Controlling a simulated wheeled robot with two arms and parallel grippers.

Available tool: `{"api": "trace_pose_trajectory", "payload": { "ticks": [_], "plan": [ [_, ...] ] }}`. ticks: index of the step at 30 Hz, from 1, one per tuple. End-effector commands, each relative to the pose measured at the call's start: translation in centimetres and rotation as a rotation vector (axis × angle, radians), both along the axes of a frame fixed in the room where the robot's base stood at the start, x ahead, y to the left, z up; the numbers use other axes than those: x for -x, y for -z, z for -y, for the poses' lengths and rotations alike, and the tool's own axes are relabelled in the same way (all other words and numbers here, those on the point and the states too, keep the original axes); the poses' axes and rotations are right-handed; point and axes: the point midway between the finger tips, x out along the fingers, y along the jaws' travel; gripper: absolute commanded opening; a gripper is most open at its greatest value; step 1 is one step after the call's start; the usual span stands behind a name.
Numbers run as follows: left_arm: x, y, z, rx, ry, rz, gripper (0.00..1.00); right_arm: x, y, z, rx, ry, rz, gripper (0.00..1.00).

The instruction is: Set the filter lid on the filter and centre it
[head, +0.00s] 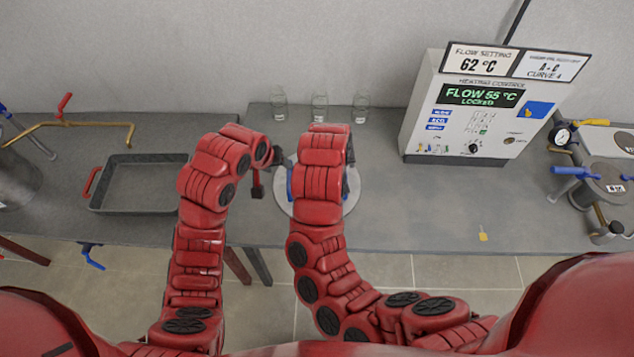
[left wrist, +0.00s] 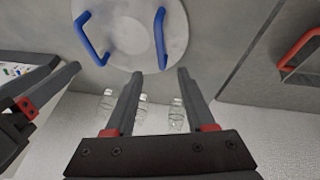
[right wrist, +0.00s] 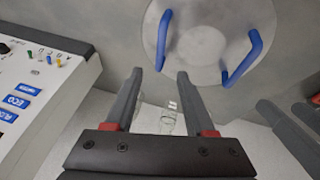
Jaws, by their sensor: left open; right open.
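The filter lid (head: 353,197) is a light grey disc with two upright blue handles. It appears to lie on the grey bench in the middle of the head view, largely hidden by my right arm. In the left wrist view, my open left gripper (left wrist: 160,71) has its fingertips just short of one blue handle (left wrist: 160,38), holding nothing. In the right wrist view, my open right gripper (right wrist: 160,70) is empty, its fingertips just short of the other handle (right wrist: 164,38). The right gripper is hidden in the head view. I cannot tell which vessel is the filter.
A dark tray (head: 97,200) with red handles lies to the left on the bench. Several clear bottles (head: 319,107) stand at the back. The heating control box (head: 470,110) is at the right.

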Motion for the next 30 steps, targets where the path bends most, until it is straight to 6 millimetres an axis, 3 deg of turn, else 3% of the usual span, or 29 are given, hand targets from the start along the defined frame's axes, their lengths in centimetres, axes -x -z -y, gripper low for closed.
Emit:
{"api": "trace_pose_trajectory", "payload": {
  "ticks": [11, 21, 30],
  "plan": [
    [-1.2, 4.0, 0.9, 0.003, -0.001, -0.016, 0.55, -1.5, 3.9, 0.8, 0.000, 0.000, -0.002, 0.55],
    [-3.5, 9.8, 2.0, -0.005, 0.001, -0.017, 0.55, -3.9, 9.6, 2.1, -0.001, 0.001, -0.003, 0.55],
    [-4.7, 11.8, 2.4, -0.003, 0.000, -0.009, 0.55, -4.9, 11.7, 2.4, -0.001, 0.000, 0.000, 0.55]
  ]
}}
